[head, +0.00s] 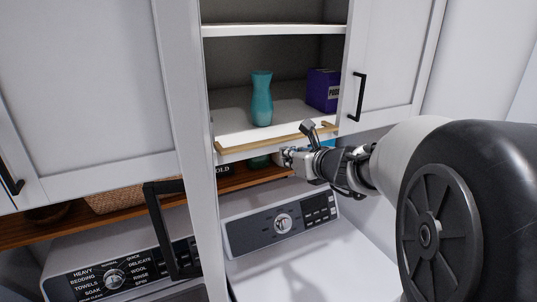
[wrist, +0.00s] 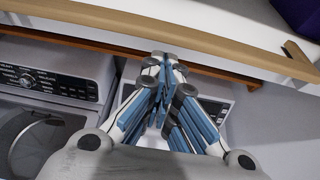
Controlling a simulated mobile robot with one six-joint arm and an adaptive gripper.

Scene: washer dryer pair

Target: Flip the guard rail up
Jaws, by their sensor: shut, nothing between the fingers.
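The guard rail (head: 262,141) is a tan bar along the front edge of the open cabinet's lower shelf (head: 230,128). It lies low, close to the shelf surface. In the wrist view the rail (wrist: 190,36) crosses the top, with a short end arm (wrist: 297,50) running back over the shelf. My gripper (head: 284,157) is just below the shelf's front edge, under the rail. In the wrist view my gripper (wrist: 163,62) has its fingers together and empty, with the tips near the rail's lower side. I cannot tell whether they touch it.
A teal vase (head: 262,98) and a purple box (head: 323,90) stand on the shelf behind the rail. A wooden shelf (head: 215,182) runs below the cabinet, above the washer and dryer panels (head: 280,226). Cabinet doors (head: 85,90) flank the opening.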

